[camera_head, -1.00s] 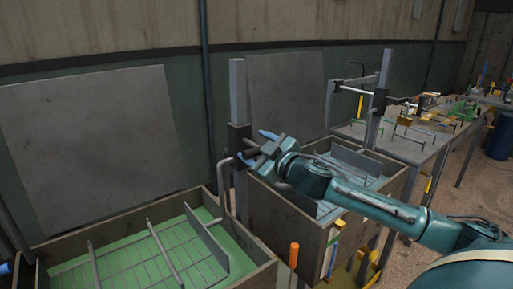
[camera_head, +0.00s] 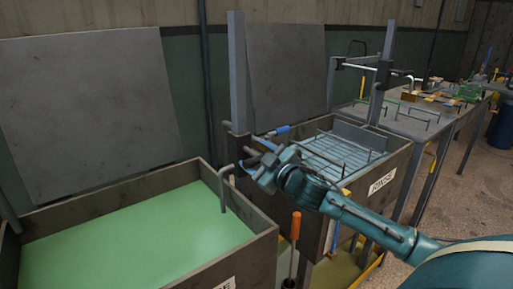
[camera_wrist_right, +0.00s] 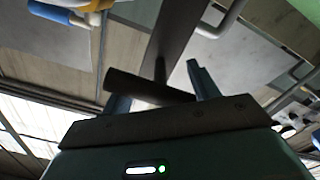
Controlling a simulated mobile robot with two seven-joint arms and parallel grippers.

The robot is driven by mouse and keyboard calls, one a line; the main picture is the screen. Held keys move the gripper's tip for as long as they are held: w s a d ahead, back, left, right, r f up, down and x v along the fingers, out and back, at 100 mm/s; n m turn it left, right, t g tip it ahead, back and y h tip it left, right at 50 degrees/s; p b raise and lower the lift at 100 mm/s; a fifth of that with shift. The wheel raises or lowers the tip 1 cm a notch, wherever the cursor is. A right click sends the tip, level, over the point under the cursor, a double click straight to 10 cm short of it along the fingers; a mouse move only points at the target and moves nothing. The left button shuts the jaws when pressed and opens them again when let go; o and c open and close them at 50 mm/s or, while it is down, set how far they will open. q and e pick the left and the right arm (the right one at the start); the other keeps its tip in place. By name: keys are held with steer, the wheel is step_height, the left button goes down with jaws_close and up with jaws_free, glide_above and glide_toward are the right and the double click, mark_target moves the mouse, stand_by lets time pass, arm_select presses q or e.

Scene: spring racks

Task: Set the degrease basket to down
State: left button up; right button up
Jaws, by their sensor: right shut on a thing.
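The degrease tank is the left tank (camera_head: 262,245), with part of its label showing at the bottom edge. Its green liquid (camera_head: 130,235) shows an unbroken surface, and the basket's wires are hidden under it. A bent grey arm (camera_head: 224,190) hangs at the tank's right rim, below an upright post (camera_head: 238,70). My right gripper (camera_head: 257,165) is low beside the foot of this post, shut on a dark handle. The handle (camera_wrist_right: 150,90) lies between the fingers in the right wrist view. My left gripper is not in view.
A rinse tank (camera_head: 395,165) stands to the right with its wire basket (camera_head: 345,152) showing and its own post (camera_head: 383,70). An orange-handled tool (camera_head: 295,226) stands between the tanks. A table (camera_head: 410,125) with several racks is beyond. Grey panels (camera_head: 90,110) lean at the back wall.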

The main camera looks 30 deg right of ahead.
step_height(320, 180, down, 4)
steer(key=shift+s+a+r+b, duration=0.1)
steer(key=shift+a+r+b, duration=0.05)
steer(key=shift+r+b, duration=0.15)
steer(key=o, duration=1.3)
steer(key=shift+d, duration=0.2)
steer(key=s, duration=0.8)
steer(key=s+d, duration=0.1)
steer(key=s, duration=0.4)
steer(key=shift+r+b, duration=0.3)
steer(key=shift+b, duration=0.1)
